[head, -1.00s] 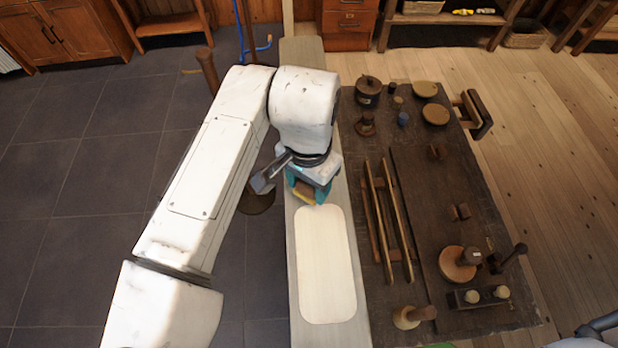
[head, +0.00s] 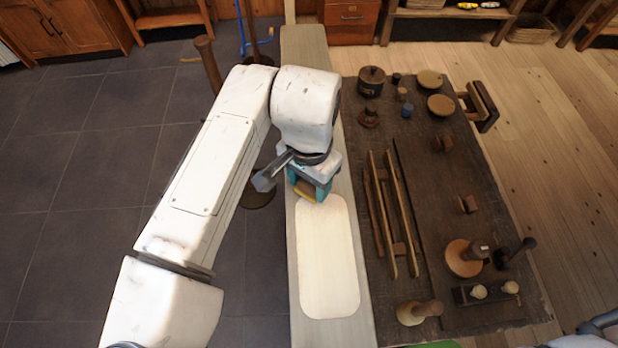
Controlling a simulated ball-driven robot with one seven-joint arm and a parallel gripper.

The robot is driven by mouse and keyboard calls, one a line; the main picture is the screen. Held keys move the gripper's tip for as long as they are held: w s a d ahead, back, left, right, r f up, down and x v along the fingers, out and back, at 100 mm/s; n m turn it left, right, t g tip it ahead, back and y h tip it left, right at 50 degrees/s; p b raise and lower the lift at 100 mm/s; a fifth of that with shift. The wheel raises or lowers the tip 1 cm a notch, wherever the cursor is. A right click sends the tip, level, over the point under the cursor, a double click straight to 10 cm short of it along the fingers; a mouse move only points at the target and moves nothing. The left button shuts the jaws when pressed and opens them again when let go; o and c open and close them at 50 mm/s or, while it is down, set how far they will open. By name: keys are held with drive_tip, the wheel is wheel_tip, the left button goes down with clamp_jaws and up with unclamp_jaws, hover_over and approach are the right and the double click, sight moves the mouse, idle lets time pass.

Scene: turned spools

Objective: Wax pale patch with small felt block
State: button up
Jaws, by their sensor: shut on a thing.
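The pale patch (head: 327,262) is a light rounded rectangle on a long grey board (head: 304,55). My gripper (head: 307,189) is over the board at the patch's far end. It is shut on a small block (head: 305,197) with a yellow-brown lower edge, which I take to be the felt block. The teal jaws hide most of the block. The block is at the patch's far left edge; I cannot tell whether it touches the surface.
A dark workbench (head: 445,235) lies right of the board. It carries wooden rails (head: 402,215), a round lidded pot (head: 371,82), discs (head: 441,105) and turned pieces (head: 415,312). Dark floor tiles are open to the left. A post (head: 208,65) stands beyond my arm.

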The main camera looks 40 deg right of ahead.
sight(314, 257)
drive_tip(key=shift+f+b, duration=0.65)
drive_tip(key=shift+f, duration=0.4)
